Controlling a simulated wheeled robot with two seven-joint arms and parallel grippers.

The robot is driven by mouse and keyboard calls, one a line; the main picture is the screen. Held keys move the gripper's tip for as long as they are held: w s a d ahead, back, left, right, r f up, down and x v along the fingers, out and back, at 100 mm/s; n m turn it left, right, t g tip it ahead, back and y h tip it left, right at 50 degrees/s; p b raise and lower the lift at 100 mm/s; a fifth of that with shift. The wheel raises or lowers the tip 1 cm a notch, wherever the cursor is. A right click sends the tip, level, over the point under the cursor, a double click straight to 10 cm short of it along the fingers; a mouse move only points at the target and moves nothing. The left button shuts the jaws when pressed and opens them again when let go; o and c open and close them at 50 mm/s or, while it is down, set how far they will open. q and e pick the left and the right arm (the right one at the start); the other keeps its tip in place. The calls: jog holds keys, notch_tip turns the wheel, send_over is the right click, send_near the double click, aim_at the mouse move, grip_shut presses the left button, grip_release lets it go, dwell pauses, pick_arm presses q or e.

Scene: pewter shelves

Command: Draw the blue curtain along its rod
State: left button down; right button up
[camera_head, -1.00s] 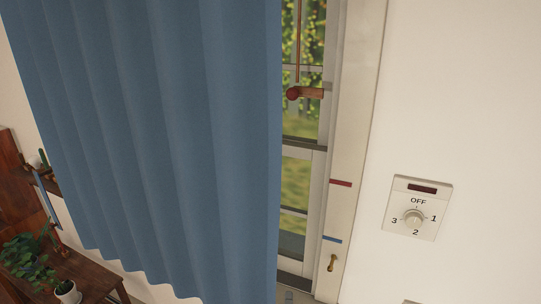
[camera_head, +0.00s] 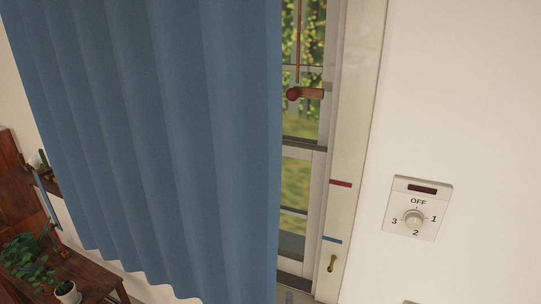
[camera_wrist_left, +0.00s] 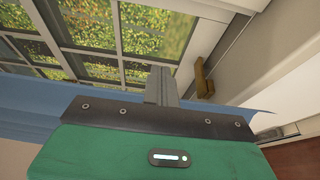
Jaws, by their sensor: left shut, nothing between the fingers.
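The blue curtain (camera_head: 165,130) hangs in folds over the left and middle of the head view and covers much of the window. Its right edge hangs straight beside the uncovered window strip. Its rod is out of view above. My left gripper (camera_wrist_left: 162,84) shows in the wrist view with its fingers shut together and empty. The curtain's blue cloth (camera_wrist_left: 25,118) lies behind the gripper there. In the head view only a small grey bit of the left gripper (camera_head: 288,297) shows at the bottom edge, by the curtain's right edge. My right gripper is not in view.
The window frame (camera_head: 349,110) carries a red mark (camera_head: 340,183), a blue mark (camera_head: 332,240) and a brass hook (camera_head: 332,263). A dial switch (camera_head: 416,208) is on the right wall. A potted plant (camera_head: 67,292) stands lower left.

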aim_at(189, 262)
pick_arm(q)
jog(key=w+a+p, duration=0.1)
jog(key=a, duration=0.4)
jog(key=w+a+p, duration=0.2)
jog(key=a, duration=0.3)
jog(key=w+a+p, duration=0.1)
jog(key=a+p, duration=0.1)
jog(key=a, duration=0.3)
jog(key=shift+w, duration=0.4)
jog(key=shift+w+a, duration=0.1)
jog(key=shift+a, duration=0.05)
jog(key=w+a, duration=0.1)
jog(key=a, duration=0.4)
jog(key=w+a, duration=0.2)
jog(key=a, duration=0.3)
jog(key=w+a, duration=0.2)
jog(key=a, duration=0.3)
jog(key=shift+a, duration=0.1)
